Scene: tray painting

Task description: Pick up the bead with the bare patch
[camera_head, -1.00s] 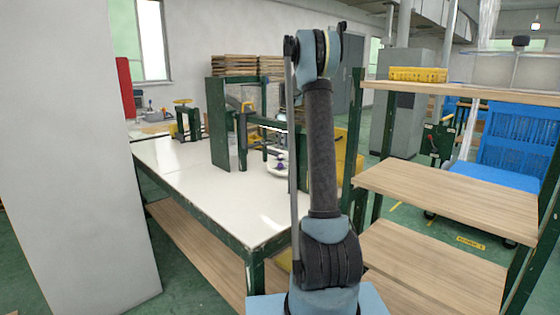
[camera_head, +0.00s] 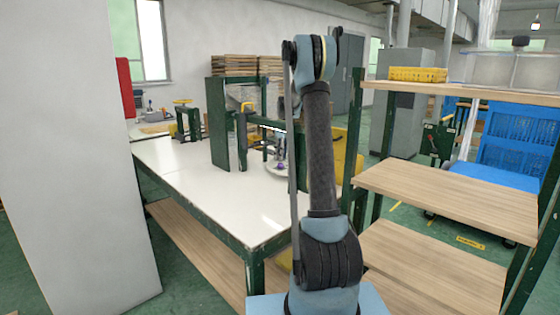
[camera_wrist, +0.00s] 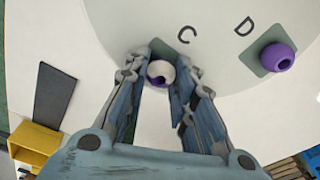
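A bead (camera_wrist: 160,72), part white and part purple, sits by the letter C on a pale round tray (camera_wrist: 120,20) in the wrist view. A fully purple bead (camera_wrist: 277,57) with a dark hole rests on a grey-green pad by the letter D. My gripper (camera_wrist: 162,68) is open, with one finger on each side of the part-white bead. A narrow gap seems to remain, but contact is hard to judge. In the head view my gripper is mostly hidden behind my arm; a small purple bead (camera_head: 280,166) shows on the tray (camera_head: 273,171).
The tray stands on a long white table (camera_head: 200,190) with green legs. A green frame (camera_head: 218,125) stands on the table left of the tray. A wooden shelf rack (camera_head: 450,195) is at the right. In the wrist view a yellow bin (camera_wrist: 35,143) lies lower left.

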